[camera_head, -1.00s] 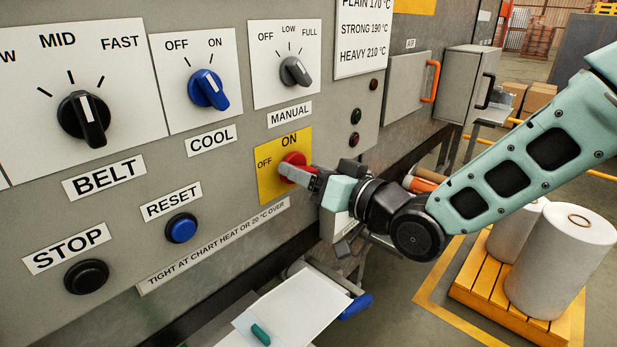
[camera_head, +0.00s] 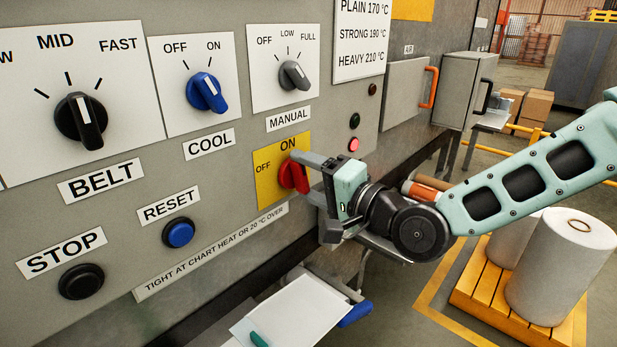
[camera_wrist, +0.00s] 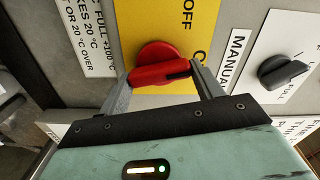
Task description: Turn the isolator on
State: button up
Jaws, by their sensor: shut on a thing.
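The red isolator knob (camera_head: 292,177) sits on a yellow plate (camera_head: 266,184) marked OFF at its left and ON at its top. Its handle stands roughly upright in the head view. In the wrist view the red knob (camera_wrist: 160,66) has a dark mark at its right end, on the side of the partly hidden ON label. My gripper (camera_head: 303,176) is shut on the knob, one finger above and one below in the head view. In the wrist view my gripper (camera_wrist: 162,77) has a finger on either side of the handle.
A red lamp (camera_head: 354,145) glows on the panel, under a dark green one (camera_head: 355,121). The MANUAL knob (camera_head: 294,75), COOL knob (camera_head: 207,92) and RESET button (camera_head: 179,233) are close by. A tray with a white sheet (camera_head: 300,312) juts out below.

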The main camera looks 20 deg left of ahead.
jog(key=shift+m, duration=1.3)
jog(key=shift+f, duration=0.1)
jog(key=o, duration=1)
jog(key=b+v, duration=0.2)
jog(key=v, duration=1.5)
jog(key=shift+s+d+b, duration=0.15)
jog(key=shift+d+b, duration=0.05)
jog(key=shift+b, duration=0.1)
